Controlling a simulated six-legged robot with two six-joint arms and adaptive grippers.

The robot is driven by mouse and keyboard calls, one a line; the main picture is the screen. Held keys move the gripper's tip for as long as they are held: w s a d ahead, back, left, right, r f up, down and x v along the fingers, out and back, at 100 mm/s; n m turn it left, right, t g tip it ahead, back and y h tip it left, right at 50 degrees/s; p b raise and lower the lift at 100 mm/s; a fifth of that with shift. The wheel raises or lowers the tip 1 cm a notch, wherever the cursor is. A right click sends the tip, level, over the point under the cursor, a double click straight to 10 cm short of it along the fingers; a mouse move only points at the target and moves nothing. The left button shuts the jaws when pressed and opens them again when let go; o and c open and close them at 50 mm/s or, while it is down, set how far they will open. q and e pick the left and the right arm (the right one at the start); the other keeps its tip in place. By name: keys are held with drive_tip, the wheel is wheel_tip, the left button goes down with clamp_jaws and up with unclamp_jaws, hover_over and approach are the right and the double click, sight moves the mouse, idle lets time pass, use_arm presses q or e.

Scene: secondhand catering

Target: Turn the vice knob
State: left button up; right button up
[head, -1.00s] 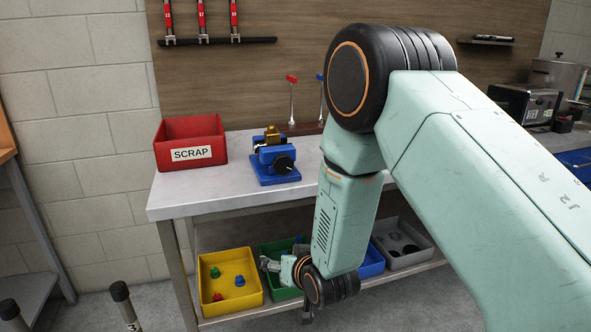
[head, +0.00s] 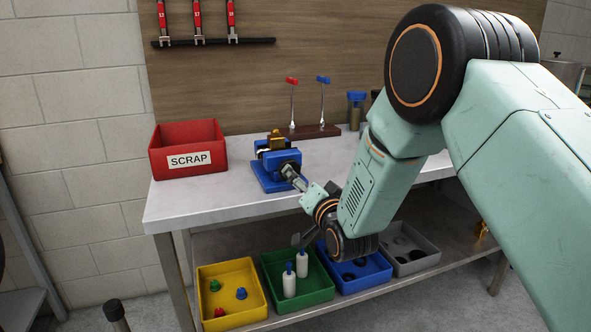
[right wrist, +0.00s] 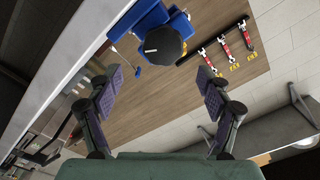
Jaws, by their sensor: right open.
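The blue vice (head: 277,160) stands on the grey bench with a brass-coloured piece (head: 276,142) in its top. Its round black knob (right wrist: 163,46) faces the right wrist camera, with the blue vice body (right wrist: 150,17) behind it. In the head view the knob is largely hidden by my right gripper (head: 292,176), which is at the vice's front. In the right wrist view my right gripper (right wrist: 158,77) is open and empty; the knob lies just beyond the fingertips, roughly centred between them. I cannot tell whether they touch it. My left gripper is out of view.
A red SCRAP bin (head: 188,171) stands left of the vice. A rack (head: 308,132) with red- and blue-topped rods is behind it. Yellow (head: 259,304), green (head: 264,268), blue (head: 383,275) and grey (head: 428,263) bins sit on the lower shelf. The bench front is clear.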

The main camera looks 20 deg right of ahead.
sight(296, 166)
drive_tip(key=shift+w+a+f+b, duration=0.1)
drive_tip(key=shift+w+a+b, duration=0.1)
drive_tip(key=shift+w, duration=1.1)
drive_tip(key=shift+w+a+r+b, duration=0.1)
drive_tip(key=shift+w+a+b, duration=0.1)
drive_tip(key=shift+w, duration=1.15)
drive_tip(key=shift+w+a+f+b, duration=0.1)
drive_tip(key=shift+w+a+b, duration=0.1)
drive_tip(key=shift+w, duration=1.1)
drive_tip(key=shift+d, duration=0.1)
drive_tip(key=shift+s+d, duration=0.1)
drive_tip(key=shift+c, duration=0.3)
drive_tip(key=c, duration=1.1)
drive_tip(key=shift+n, duration=0.3)
